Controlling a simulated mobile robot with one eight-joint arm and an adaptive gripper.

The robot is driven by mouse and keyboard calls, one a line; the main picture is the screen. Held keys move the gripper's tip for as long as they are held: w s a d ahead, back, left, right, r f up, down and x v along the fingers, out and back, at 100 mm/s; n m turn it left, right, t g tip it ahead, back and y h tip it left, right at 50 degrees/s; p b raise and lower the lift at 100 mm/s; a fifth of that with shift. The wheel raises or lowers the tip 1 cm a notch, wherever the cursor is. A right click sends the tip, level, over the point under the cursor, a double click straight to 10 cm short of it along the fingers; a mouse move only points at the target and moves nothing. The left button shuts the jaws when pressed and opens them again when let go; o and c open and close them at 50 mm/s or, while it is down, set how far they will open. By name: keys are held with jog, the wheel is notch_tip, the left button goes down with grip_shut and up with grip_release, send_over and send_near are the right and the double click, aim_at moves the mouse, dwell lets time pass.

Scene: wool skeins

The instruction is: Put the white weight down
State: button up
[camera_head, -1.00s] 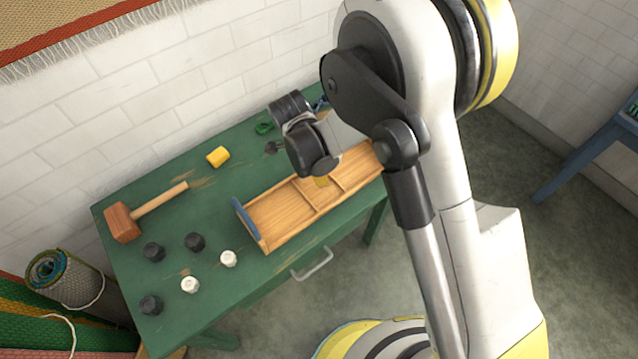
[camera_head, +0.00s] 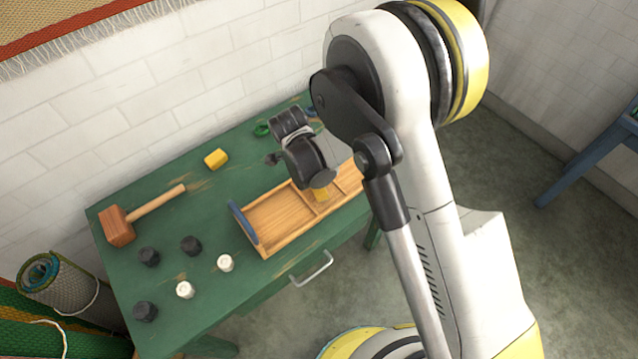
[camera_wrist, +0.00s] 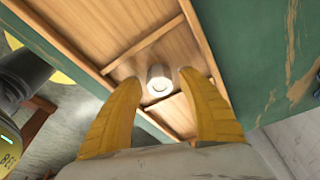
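A white weight (camera_wrist: 160,81) shows in the wrist view between the two yellow fingers of my gripper (camera_wrist: 161,82). There is a narrow gap on each side of it, so the fingers look open around it. It appears over or in a compartment of the wooden tray (camera_wrist: 125,30); whether it touches the tray floor I cannot tell. In the head view my gripper (camera_head: 321,193) is low over the tray (camera_head: 278,219), near a divider, and hides this weight. Two more white weights, one (camera_head: 225,263) and another (camera_head: 185,290), stand on the green table.
Several dark weights (camera_head: 190,246) stand near the white ones on the table (camera_head: 200,208). The tray has a blue end (camera_head: 243,222). A white wall is behind the table.

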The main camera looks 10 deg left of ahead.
jog(key=shift+r, duration=0.1)
jog(key=p+v, duration=0.5)
jog(key=v, duration=0.7)
jog(key=w+d+r+n+y, duration=0.1)
jog(key=w+d+r+n, duration=0.1)
jog(key=d+r, duration=0.5)
jog(key=s+d+r+n+t+y, duration=0.15)
jog(key=d+r+n, duration=0.25)
jog(key=d+r, duration=0.65)
jog(key=s+d+r+n+t, duration=0.2)
jog(key=s+d+n, duration=0.1)
jog(key=s+d, duration=0.2)
jog(key=s+d+r+n+t, duration=0.2)
jog(key=s+d, duration=0.4)
jog(key=d, duration=0.3)
jog(key=shift+d+r+n, duration=0.25)
jog(key=shift+r+n, duration=0.3)
jog(key=shift+n, duration=0.25)
jog(key=shift+t, duration=0.25)
